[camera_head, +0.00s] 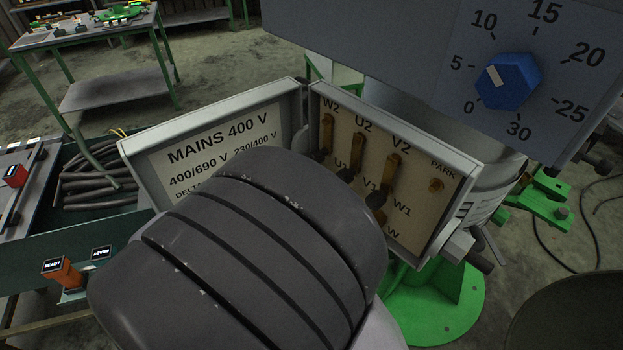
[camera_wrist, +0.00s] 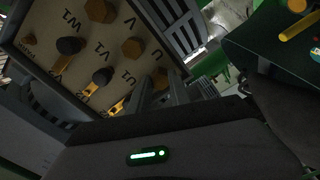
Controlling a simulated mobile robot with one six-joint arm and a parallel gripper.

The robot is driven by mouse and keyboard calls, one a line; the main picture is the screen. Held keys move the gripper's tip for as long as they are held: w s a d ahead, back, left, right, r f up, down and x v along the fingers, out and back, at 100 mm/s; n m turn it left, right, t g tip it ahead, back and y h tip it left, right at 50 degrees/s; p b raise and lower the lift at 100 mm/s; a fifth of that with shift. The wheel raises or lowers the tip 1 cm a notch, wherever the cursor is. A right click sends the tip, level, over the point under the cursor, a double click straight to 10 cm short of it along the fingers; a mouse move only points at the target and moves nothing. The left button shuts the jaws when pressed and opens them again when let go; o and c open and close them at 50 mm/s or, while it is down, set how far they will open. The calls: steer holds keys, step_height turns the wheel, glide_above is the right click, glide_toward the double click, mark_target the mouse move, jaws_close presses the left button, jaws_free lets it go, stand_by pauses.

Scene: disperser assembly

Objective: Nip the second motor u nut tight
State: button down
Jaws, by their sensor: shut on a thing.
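The open terminal box (camera_head: 405,212) holds a cream board with brass link strips under W2, U2 and V2, and dark nuts near U1, V1 and W1. In the wrist view the board (camera_wrist: 45,18) appears upside down. My gripper (camera_wrist: 159,92) is at its U corner, its grey fingers shut on the brass U nut (camera_wrist: 160,77), which shows partly between them. The other brass nuts, at V (camera_wrist: 132,47) and W (camera_wrist: 100,10), are clear of the fingers. In the head view my arm hides my gripper and the U nut.
The open lid (camera_head: 220,150), labelled MAINS 400 V, stands left of the board. A blue dial (camera_head: 510,82) on a grey panel overhangs the upper right. At left are a bin of dark hoses (camera_head: 95,185) and an orange READY block (camera_head: 62,273). A green base (camera_head: 435,305) stands below.

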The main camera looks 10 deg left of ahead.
stand_by(0.3)
steer(key=c, duration=1.2)
jaws_free()
steer(key=p+v, duration=0.3)
steer(key=v, duration=1.4)
steer(key=shift+s+a+p, duration=0.15)
steer(key=shift+s+p, duration=0.05)
steer(key=shift+p, duration=0.2)
